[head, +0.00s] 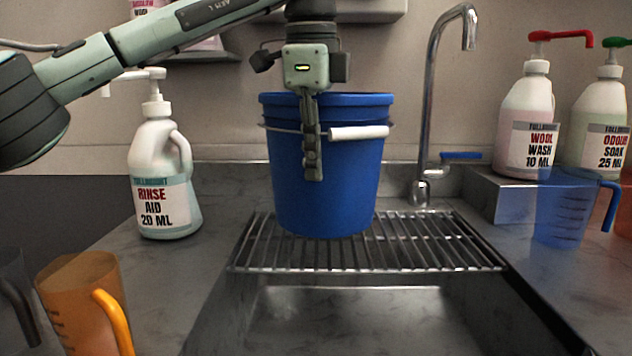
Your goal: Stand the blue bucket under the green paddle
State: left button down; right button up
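The blue bucket (350,190) is upright over the wire rack (440,255), above the near sink basin. I cannot tell whether its base rests on the rack or hangs just above it. Its wire handle with a white grip (358,132) lies across its front. My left gripper (312,172) points down in front of the bucket, its fingers overlapping the rim and front wall. The fingers are seen edge-on, so whether they are shut on it is hidden. No green paddle shows; the tap (428,110) behind right has a blue paddle (461,155). My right gripper is out of view.
A rinse aid bottle (160,180) stands left of the bucket, an orange jug (80,300) at front left. On the right are a wool wash bottle (525,120), an odour soak bottle (598,115) and a blue jug (565,212). The rack's right part is clear.

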aim_at(316, 189)
pick_arm(q)
jog(key=shift+w+f, duration=0.1)
jog(key=shift+w, duration=0.2)
notch_tip(316, 189, down, 3)
jog(key=shift+f, duration=0.55)
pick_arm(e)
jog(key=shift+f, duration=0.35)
pick_arm(q)
jog(key=shift+f, duration=0.1)
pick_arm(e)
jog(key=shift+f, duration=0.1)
pick_arm(q)
jog(key=c, duration=1.7)
grip_release()
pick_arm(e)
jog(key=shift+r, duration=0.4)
